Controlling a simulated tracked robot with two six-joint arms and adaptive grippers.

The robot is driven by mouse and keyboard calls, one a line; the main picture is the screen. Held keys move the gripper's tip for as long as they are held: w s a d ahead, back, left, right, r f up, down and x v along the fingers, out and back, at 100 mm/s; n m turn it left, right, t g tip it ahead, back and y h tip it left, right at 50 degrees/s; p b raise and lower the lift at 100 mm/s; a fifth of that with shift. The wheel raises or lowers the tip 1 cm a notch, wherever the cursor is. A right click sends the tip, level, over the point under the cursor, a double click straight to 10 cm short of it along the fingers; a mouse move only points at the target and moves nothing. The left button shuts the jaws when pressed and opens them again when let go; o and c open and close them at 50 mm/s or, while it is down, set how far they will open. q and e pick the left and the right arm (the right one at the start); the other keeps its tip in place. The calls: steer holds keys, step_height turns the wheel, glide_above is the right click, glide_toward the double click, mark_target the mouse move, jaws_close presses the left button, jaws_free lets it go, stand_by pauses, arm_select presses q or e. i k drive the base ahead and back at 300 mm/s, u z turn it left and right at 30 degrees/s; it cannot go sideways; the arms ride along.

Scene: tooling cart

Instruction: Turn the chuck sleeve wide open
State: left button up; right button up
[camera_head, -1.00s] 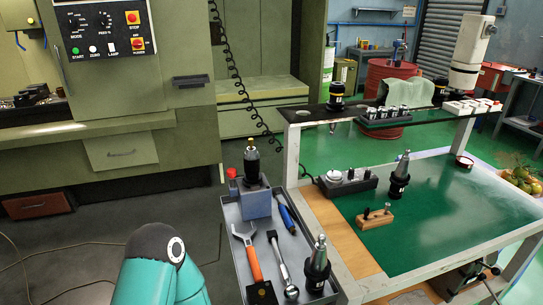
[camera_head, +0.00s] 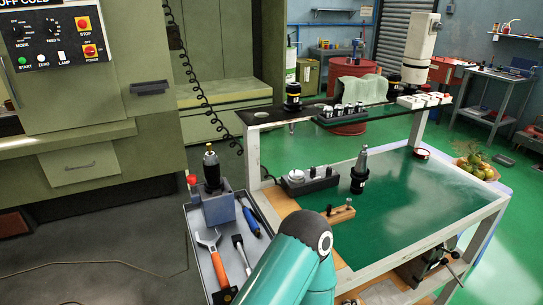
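A dark upright chuck (camera_head: 211,168) with a brass-coloured tip stands in a blue-grey holding block (camera_head: 217,208) on the grey tray of the cart (camera_head: 179,238). I cannot tell from this distance how far its sleeve is turned. A teal link of my own arm rises from the bottom edge and covers the right part of the tray. Neither of my grippers is in view.
An orange-handled wrench (camera_head: 219,270), another tool (camera_head: 241,253) and a blue-handled tool (camera_head: 250,219) lie on the tray. A tapered tool holder (camera_head: 359,171) stands on the green-topped bench (camera_head: 410,215), beside a dark rack (camera_head: 308,184).

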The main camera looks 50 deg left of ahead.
mark_target(212, 169)
steer(key=u, duration=1.3)
steer(key=i, duration=0.1)
steer(key=z, duration=2.05)
steer(key=k, duration=2.35)
steer(key=z, duration=0.25)
steer(key=i, duration=0.1)
steer(key=u, duration=2.4)
steer(key=i, duration=0.9)
steer(key=z, duration=0.25)
